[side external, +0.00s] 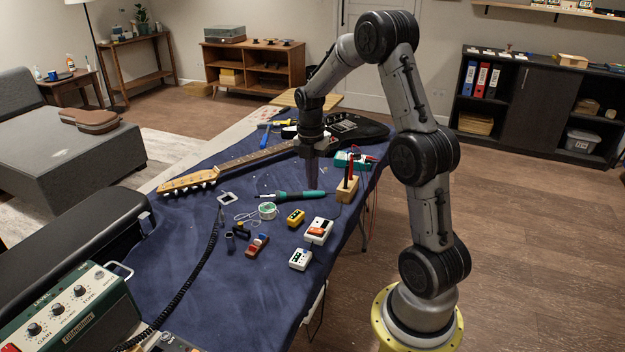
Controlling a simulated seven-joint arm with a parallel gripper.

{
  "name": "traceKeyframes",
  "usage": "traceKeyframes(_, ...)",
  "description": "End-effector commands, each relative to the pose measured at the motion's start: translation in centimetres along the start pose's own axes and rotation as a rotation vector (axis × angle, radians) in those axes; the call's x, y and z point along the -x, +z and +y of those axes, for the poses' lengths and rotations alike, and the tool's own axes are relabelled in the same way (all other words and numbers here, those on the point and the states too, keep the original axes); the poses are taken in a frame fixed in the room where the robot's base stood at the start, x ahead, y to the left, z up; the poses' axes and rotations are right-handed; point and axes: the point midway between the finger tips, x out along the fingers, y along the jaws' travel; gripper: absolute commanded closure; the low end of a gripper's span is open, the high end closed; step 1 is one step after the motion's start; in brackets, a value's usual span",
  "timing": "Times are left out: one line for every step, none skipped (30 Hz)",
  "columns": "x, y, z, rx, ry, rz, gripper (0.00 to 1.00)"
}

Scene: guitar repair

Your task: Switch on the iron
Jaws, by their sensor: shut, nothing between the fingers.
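A soldering iron (298,194) with a teal handle lies on the blue cloth at the middle of the table, its thin tip toward the left. A white box with an orange rocker (319,231) sits in front of it to the right; I cannot tell whether this switch belongs to the iron or which way it is set. My gripper (312,182) points down over the far side of the iron's handle, between the iron and the guitar. It is shut and empty. I cannot tell its exact height above the cloth.
An electric guitar (240,158) lies behind. A wooden block (347,189) holding red-handled tools stands to the right. A solder spool (267,210), a yellow box (296,217) and a second white box (300,259) lie nearby. A green amplifier (75,312) is front left.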

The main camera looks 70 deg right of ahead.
Motion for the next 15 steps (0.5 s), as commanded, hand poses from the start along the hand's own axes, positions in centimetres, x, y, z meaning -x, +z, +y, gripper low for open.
traceKeyframes(0.02, 0.01, 0.01, 0.000, 0.000, 0.000, 1.00)
traceKeyframes(0.02, 0.01, 0.01, 0.000, 0.000, 0.000, 1.00)
traceKeyframes(0.02, 0.01, 0.01, 0.000, 0.000, 0.000, 1.00)
traceKeyframes(0.01, 0.02, 0.01, 0.000, 0.001, -0.001, 1.00)
traceKeyframes(0.01, 0.02, 0.01, 0.000, 0.001, -0.001, 1.00)
traceKeyframes(0.01, 0.02, 0.01, 0.000, 0.000, 0.000, 1.00)
traceKeyframes(0.01, 0.02, 0.03, 0.000, -0.003, 0.000, 1.00)
traceKeyframes(0.03, 0.02, 0.05, 0.001, -0.008, 0.000, 1.00)
traceKeyframes(0.04, 0.01, 0.09, 0.002, -0.020, 0.001, 1.00)
traceKeyframes(0.02, -0.01, 0.10, 0.002, -0.032, 0.003, 1.00)
traceKeyframes(0.08, -0.01, 0.12, 0.002, -0.044, 0.003, 1.00)
traceKeyframes(0.09, -0.02, 0.11, 0.002, -0.062, 0.004, 1.00)
traceKeyframes(0.12, -0.03, 0.11, 0.002, -0.074, 0.004, 1.00)
traceKeyframes(0.15, -0.05, 0.11, 0.002, -0.085, 0.004, 1.00)
traceKeyframes(0.17, -0.06, 0.07, 0.001, -0.097, 0.004, 1.00)
